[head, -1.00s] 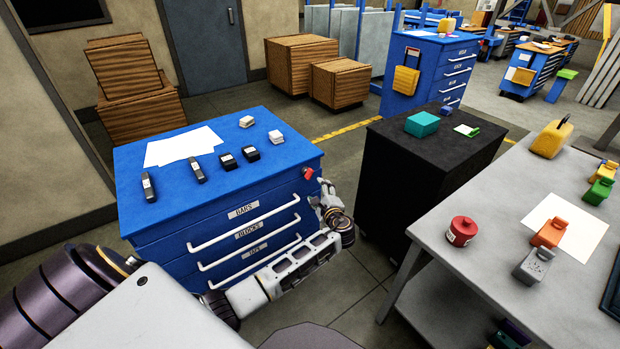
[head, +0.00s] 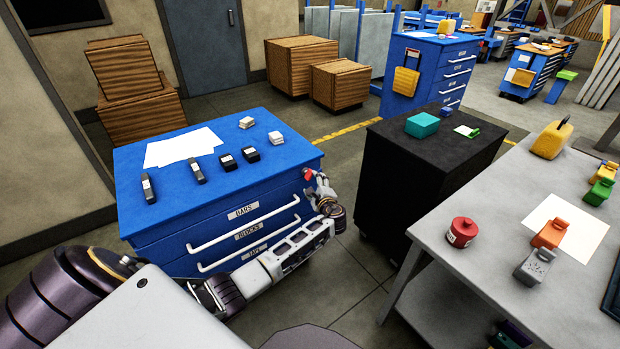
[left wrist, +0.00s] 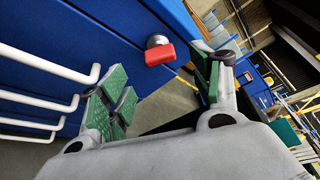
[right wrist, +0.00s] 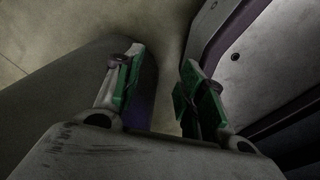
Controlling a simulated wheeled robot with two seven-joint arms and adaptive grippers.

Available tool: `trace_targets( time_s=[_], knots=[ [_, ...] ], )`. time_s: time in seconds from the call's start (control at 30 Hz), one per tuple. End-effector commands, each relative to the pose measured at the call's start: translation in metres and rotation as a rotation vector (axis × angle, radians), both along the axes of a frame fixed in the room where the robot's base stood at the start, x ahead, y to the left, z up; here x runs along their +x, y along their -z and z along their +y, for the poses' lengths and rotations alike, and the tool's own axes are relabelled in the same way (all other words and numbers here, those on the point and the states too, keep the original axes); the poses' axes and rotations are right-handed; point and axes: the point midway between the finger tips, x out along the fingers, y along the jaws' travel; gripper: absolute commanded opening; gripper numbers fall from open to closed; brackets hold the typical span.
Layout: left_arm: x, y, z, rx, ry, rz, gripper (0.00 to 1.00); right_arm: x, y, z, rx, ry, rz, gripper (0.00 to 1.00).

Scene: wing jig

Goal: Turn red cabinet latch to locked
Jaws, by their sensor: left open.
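The red latch (head: 308,174) sits near the top right corner of the blue cabinet's (head: 230,155) drawer front. In the left wrist view the red latch handle (left wrist: 160,54) stands out from a round silver base (left wrist: 157,41) on the blue face. My left gripper (head: 320,188) is at the latch in the head view, partly covering it. In the left wrist view my left gripper (left wrist: 165,85) is open, with the latch ahead between its spread fingers, apart from both pads. My right gripper (right wrist: 160,85) is open and empty in the right wrist view, close to parts of my own body.
White drawer handles (head: 245,230) stick out from the cabinet front beside my left arm. A black cabinet (head: 385,180) stands close to the right, with a narrow floor gap between. A grey table (head: 480,220) with several items is farther right.

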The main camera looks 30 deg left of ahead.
Motion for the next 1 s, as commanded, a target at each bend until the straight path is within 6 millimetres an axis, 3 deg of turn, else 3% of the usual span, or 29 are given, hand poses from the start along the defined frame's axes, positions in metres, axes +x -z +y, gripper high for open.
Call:
trace_targets(
  time_s=[0.6,1.0],
  knots=[
    [0.037,0.011,0.041,0.0,-0.001,-0.001,0.64,0.001,0.006,-0.009,-0.009,-0.001,-0.001,0.4],
    [0.047,0.014,0.053,-0.001,0.0,0.001,0.64,0.003,0.007,-0.017,-0.018,-0.003,-0.003,0.4]
  ],
)
